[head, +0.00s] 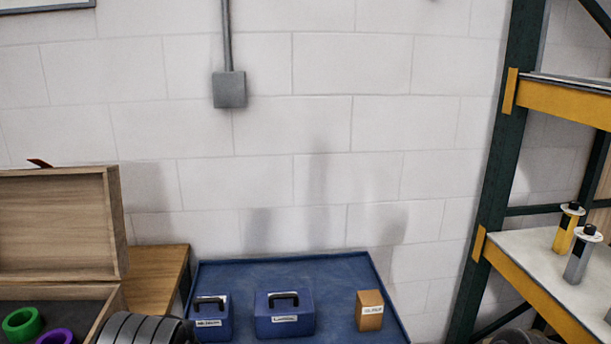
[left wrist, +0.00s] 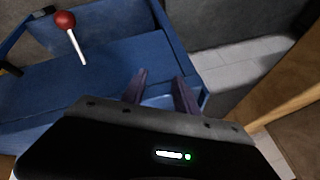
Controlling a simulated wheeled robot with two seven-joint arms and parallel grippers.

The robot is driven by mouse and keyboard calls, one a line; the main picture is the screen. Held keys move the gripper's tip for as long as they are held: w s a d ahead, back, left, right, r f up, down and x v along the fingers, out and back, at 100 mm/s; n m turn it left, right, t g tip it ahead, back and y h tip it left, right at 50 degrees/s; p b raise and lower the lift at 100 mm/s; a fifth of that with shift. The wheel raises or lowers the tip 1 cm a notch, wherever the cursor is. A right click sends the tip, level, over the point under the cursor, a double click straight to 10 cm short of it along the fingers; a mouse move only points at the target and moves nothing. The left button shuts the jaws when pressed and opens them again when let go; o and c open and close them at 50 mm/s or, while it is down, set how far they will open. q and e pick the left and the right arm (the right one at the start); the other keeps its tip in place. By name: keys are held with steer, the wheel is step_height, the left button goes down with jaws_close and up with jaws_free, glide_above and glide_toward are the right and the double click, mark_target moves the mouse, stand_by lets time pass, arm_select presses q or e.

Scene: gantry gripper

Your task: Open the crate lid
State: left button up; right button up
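The wooden crate (head: 112,300) is at the lower left of the head view, cut off by the frame edge. Its lid (head: 55,225) stands raised, roughly upright, at the back of the crate. A green ring (head: 22,322) and a purple ring (head: 56,337) show inside on a dark floor. My left gripper (left wrist: 162,90) shows in the left wrist view with its two dark fingers apart. A blue surface shows between them, and I see nothing gripped. The crate is not clearly seen in that view. My right gripper is not in view.
A blue-topped table (head: 340,268) holds two blue boxes with handles (head: 284,316) (head: 211,320) and a brown box (head: 370,312). A yellow and green shelf rack (head: 500,150) stands right. The left wrist view shows a red ball on a white stick (left wrist: 66,20).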

arm_select(q)
steer(key=s+d+f+n+g+h+b, duration=0.25)
steer(key=s+d+f, duration=0.65)
steer(key=s+f, duration=0.5)
steer(key=s+d+f+n+g+h+b, duration=0.1)
steer(key=s+d+f+h+b, duration=0.1)
steer(key=s, duration=0.8)
steer(key=s+d+f+n+g+h+b, duration=0.1)
steer(key=s+d+f+h+b, duration=0.1)
steer(key=s+d+f+b, duration=0.3)
steer(key=s+d+f, duration=0.2)
steer(key=s+d, duration=0.2)
steer(key=s, duration=0.1)
steer(key=shift+s+f+n, duration=0.25)
steer(key=shift+n, duration=0.1)
steer(key=shift+d+g+b, duration=0.1)
steer(key=shift+g+b, duration=0.15)
steer(key=shift+b, duration=0.05)
